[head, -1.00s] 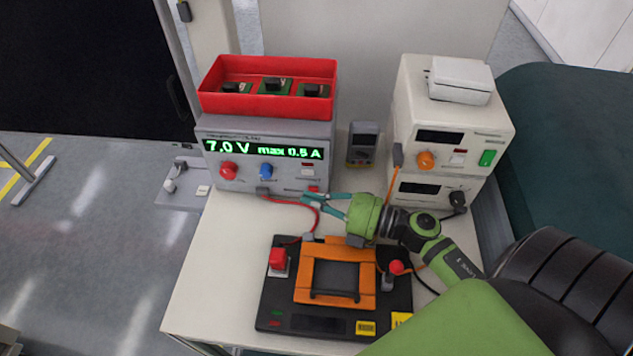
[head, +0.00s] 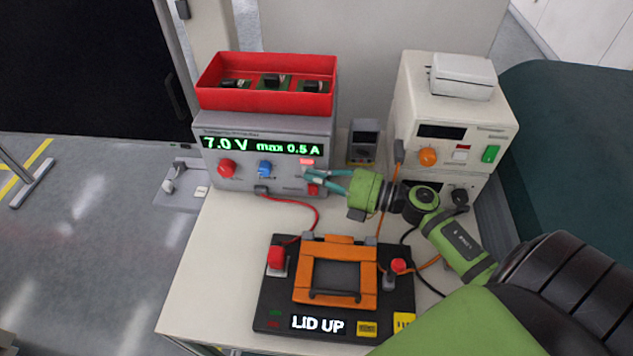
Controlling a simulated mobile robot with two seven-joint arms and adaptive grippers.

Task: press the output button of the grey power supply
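The grey power supply (head: 238,183) stands at the back left of the white table, its display reading 7.0 V max 0.5 A. Its output button (head: 307,161), at the right of the front panel, glows red. My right gripper (head: 309,174) reaches in from the right, its teal fingers converging and looking shut, with nothing visible between them. The fingertips are at the panel just below the button; whether they touch it I cannot tell. A red knob (head: 227,168) and a blue knob (head: 265,168) sit left of it. My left gripper is out of view.
A red bin (head: 265,102) of parts sits on the supply. A black fixture with an orange lid frame (head: 336,299) is in front, its display (head: 317,325) reading LID UP. A multimeter (head: 363,142) and a cream instrument stack (head: 404,130) stand right of the supply. Cables cross the table.

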